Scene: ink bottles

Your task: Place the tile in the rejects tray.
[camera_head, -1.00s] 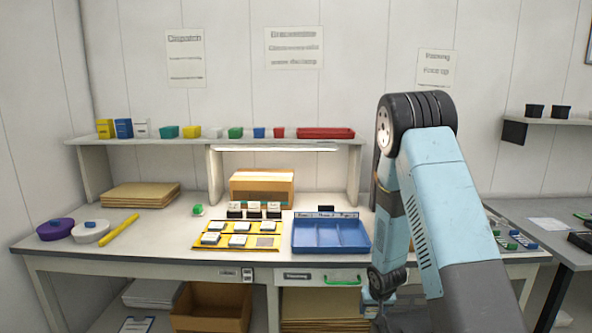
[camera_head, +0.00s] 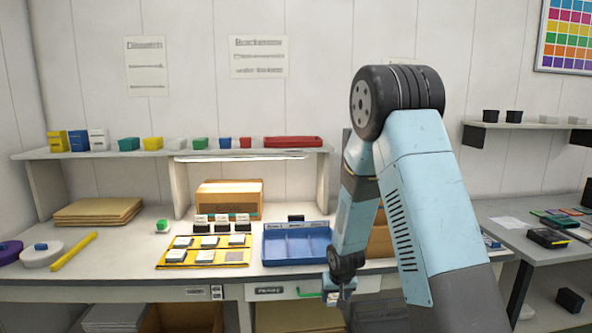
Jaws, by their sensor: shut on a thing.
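My gripper (camera_head: 340,296) hangs low in front of the bench edge, right of the green drawer handle. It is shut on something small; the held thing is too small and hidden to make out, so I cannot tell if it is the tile. A yellow board (camera_head: 163,262) holds several white-topped tiles (camera_head: 182,242) in two rows, with a bare grey square (camera_head: 235,257) at front right. A blue tray (camera_head: 298,249) with compartments stands right of it, left of my arm. Its labels are not readable, so I cannot tell which tray is for rejects.
A red tray (camera_head: 292,142) lies on the shelf above. A cardboard box (camera_head: 229,196) and dark bottles (camera_head: 221,223) stand behind the board. A yellow rod (camera_head: 74,251) lies at left. A second bench (camera_head: 500,208) is at right. My arm hides part of the main bench.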

